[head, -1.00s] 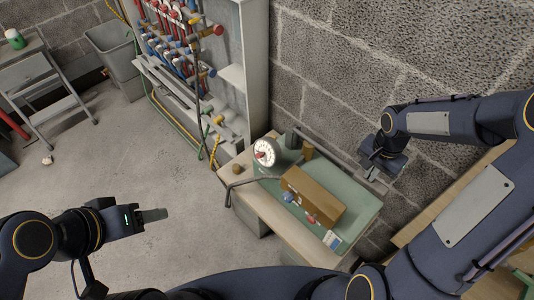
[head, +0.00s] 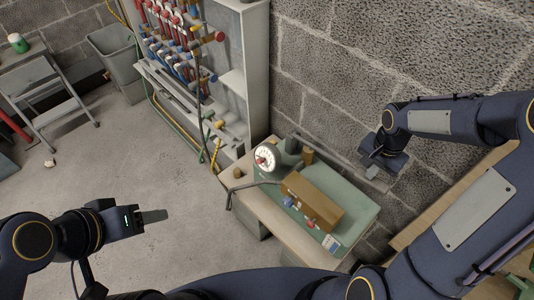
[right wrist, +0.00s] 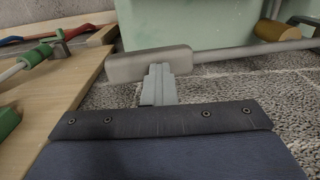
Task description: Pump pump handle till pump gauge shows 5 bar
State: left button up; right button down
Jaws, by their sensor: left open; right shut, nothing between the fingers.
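The pump gauge (head: 265,157) is a round white dial with a red mark, facing up on the bench in the head view; its reading is too small to tell. The pump handle (head: 326,152) is a long grey bar running from beside the gauge toward the wall side. Its thick grey grip (right wrist: 148,64) shows in the right wrist view. My right gripper (head: 371,172) is shut and empty at the grip end; its closed fingers (right wrist: 160,82) overlap the grip's near side, seemingly touching it. My left gripper (head: 153,215) is open and empty above the floor, far from the pump.
A brown box (head: 313,198) and small coloured parts lie on the green surface (head: 358,205) of the bench. A bent dark bar (head: 232,194) juts over its left edge. A block wall (head: 400,50) stands close behind my right arm.

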aim_at(367, 181)
jog(key=shift+s+d+r+p, duration=0.1)
jog(key=shift+r+p, duration=1.95)
jog(key=shift+r, duration=0.9)
jog(key=shift+f, duration=0.1)
jog(key=shift+f+b, duration=3.3)
jog(key=shift+f, duration=0.45)
jog(key=shift+f+b, duration=1.4)
jog(key=shift+f, duration=0.2)
notch_tip(367, 181, up, 11)
jog(key=p, duration=0.8)
jog(key=shift+p, duration=0.4)
jog(key=shift+f, duration=0.1)
jog(key=shift+f, duration=0.2)
